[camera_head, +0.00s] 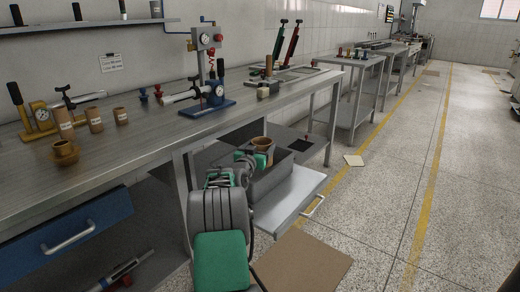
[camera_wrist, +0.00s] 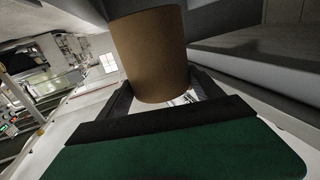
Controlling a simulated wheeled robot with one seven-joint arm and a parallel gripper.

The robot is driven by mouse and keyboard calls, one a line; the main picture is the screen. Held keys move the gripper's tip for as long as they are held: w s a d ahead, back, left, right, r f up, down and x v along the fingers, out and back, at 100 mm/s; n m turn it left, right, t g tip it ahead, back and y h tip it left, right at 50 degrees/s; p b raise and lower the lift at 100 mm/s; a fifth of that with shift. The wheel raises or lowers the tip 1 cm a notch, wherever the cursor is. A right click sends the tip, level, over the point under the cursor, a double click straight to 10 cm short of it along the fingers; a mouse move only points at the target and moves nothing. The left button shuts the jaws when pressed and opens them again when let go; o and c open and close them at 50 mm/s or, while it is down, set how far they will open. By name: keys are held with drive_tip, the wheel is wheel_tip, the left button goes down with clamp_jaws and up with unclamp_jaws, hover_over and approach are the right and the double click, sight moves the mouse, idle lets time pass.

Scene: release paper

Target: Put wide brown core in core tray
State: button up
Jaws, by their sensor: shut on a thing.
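The wide brown core (camera_head: 262,143) is a short brown tube held in my gripper (camera_head: 254,158), below the level of the main bench. In the wrist view the core (camera_wrist: 152,55) fills the upper middle, between the two dark fingers of my gripper (camera_wrist: 155,88), which are shut on it. A grey open tray (camera_head: 272,183) stands on the pulled-out metal shelf, right below and behind the gripper. The core appears above this tray; the gap between them cannot be told. Part of the tray is hidden by my arm.
A metal shelf (camera_head: 295,200) sticks out under the bench, with a handle. A cardboard sheet (camera_head: 302,262) lies on the floor. The aisle at right is clear.

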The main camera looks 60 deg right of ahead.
drive_tip(key=shift+f+b, duration=0.25)
drive_tip(key=shift+b, duration=0.2)
drive_tip(key=shift+f+b, duration=0.25)
drive_tip(key=shift+b, duration=0.1)
drive_tip(key=o, duration=1.4)
drive_tip(key=shift+o, duration=0.2)
